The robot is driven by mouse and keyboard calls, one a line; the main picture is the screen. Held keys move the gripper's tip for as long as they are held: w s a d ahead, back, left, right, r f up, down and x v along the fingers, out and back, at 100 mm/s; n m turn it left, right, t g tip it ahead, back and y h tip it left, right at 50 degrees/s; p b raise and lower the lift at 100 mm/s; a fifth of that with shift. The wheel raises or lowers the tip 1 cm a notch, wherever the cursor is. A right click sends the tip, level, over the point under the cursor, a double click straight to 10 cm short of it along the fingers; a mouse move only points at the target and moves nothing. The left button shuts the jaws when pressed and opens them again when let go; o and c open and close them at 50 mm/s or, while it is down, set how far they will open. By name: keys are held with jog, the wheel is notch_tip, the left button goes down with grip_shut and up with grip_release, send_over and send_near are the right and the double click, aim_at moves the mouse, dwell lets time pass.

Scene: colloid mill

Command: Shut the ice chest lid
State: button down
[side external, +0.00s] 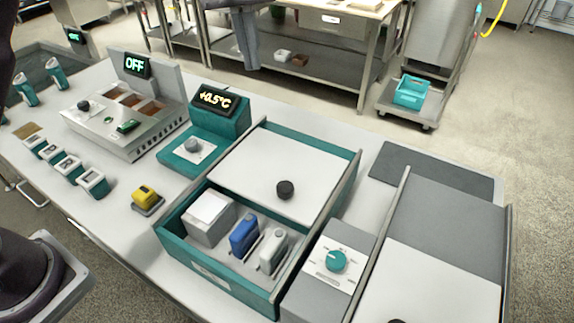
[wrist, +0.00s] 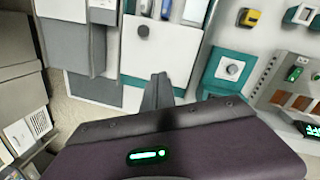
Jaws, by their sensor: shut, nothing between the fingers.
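The ice chest (side external: 218,284) is a teal box on the bench, seen in the side view. Its flat white lid (side external: 258,170) has a black knob (side external: 285,189) near its front edge. The lid covers the rear part, and the front part is open. Inside the open part are a white-grey block (side external: 209,219), a blue pack (side external: 244,234) and a white pack (side external: 273,250). In the wrist view, the lid (wrist: 170,62) and its knob (wrist: 143,31) lie beyond my gripper (wrist: 158,76), which is shut and empty. My gripper is out of the side view.
A +0.5°C display unit (side external: 216,115) is left of the chest. A yellow block (side external: 146,196) lies near the bench front.

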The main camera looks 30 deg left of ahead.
jog(key=w+d+f+g, duration=0.1)
jog(key=w+d+f, duration=0.15)
jog(key=f, duration=0.35)
jog(key=w+d+f+g, duration=0.1)
jog(key=d+f, duration=0.2)
jog(key=f, duration=0.3)
send_over(287, 168)
jog(key=shift+n+y, duration=0.3)
jog(key=x, duration=0.3)
jog(key=w+x, duration=0.1)
jog(key=x, duration=0.4)
jog(key=shift+w+a+f, duration=0.2)
jog(key=shift+a+f, duration=0.1)
jog(key=shift+f, duration=0.25)
jog(key=s, duration=0.1)
jog(key=s+d, duration=0.1)
jog(key=s, duration=0.1)
jog(key=shift+d+f, duration=0.2)
jog(key=shift+d, duration=0.1)
jog(key=shift+s+d, duration=0.15)
jog(key=shift+s, duration=0.1)
jog(key=shift+s, duration=0.1)
jog(key=s, duration=1.6)
